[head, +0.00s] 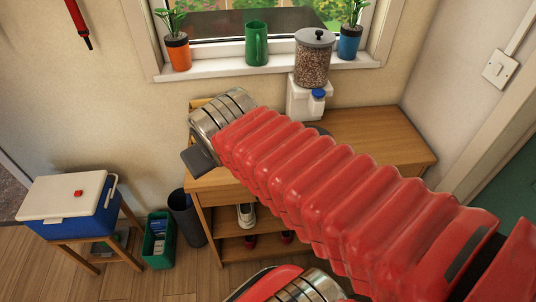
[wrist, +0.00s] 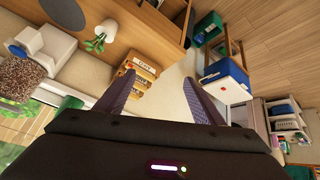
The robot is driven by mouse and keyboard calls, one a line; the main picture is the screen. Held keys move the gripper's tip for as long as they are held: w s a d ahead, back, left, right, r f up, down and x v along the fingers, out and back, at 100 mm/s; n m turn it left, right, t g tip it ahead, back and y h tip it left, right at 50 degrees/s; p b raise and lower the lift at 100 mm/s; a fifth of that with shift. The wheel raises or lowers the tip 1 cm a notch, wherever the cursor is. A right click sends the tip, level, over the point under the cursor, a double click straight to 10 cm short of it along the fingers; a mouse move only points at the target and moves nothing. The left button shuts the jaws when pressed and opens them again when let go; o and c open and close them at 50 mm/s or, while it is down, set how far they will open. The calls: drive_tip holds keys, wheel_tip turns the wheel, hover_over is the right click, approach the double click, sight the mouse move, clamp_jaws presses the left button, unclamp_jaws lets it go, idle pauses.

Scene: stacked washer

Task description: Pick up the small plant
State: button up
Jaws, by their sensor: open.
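A small plant (wrist: 97,42) with green leaves and a pale pot shows in the wrist view, at upper left on the wooden desk top. It is not visible in the head view, where my red arm covers much of the desk. Two other small plants stand on the window sill in the head view: one in an orange pot (head: 178,52) and one in a blue pot (head: 350,40). My gripper (wrist: 159,77) is open, with nothing between its fingers. In the wrist view the desk plant lies left of and beyond the fingers, apart from them.
A blue cooler (head: 72,205) stands at left on a stool.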

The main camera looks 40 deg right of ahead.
drive_tip(key=shift+o, duration=0.8)
drive_tip(key=w+d+h, duration=0.1)
drive_tip(key=w+d, duration=0.2)
drive_tip(key=d, duration=0.5)
drive_tip(key=w+d+f+t+h, duration=0.1)
drive_tip(key=w+d, duration=0.3)
drive_tip(key=d, duration=0.4)
drive_tip(key=shift+w+t+h, duration=0.3)
drive_tip(key=shift+h, duration=0.4)
drive_tip(key=d+f+n+t+y, duration=0.3)
drive_tip(key=d+f, duration=0.9)
drive_tip(key=d, duration=0.2)
drive_tip(key=s+a+f+y, duration=0.1)
drive_tip(key=s+f, duration=0.1)
drive_tip(key=s+f+t+y, duration=0.1)
drive_tip(key=s+f+y, duration=0.1)
drive_tip(key=s, duration=0.1)
drive_tip(key=s+a+f+y, duration=0.1)
drive_tip(key=s+f, duration=0.1)
drive_tip(key=s, duration=0.1)
drive_tip(key=shift+s+a+f+t+y, duration=0.15)
drive_tip(key=shift+a+f+t+y, duration=0.1)
drive_tip(key=shift+a+t+y, duration=0.15)
drive_tip(key=shift+s+a, duration=0.15)
drive_tip(key=shift+s, duration=0.1)
drive_tip(key=shift+w, duration=0.1)
drive_tip(key=shift+x, duration=4.25)
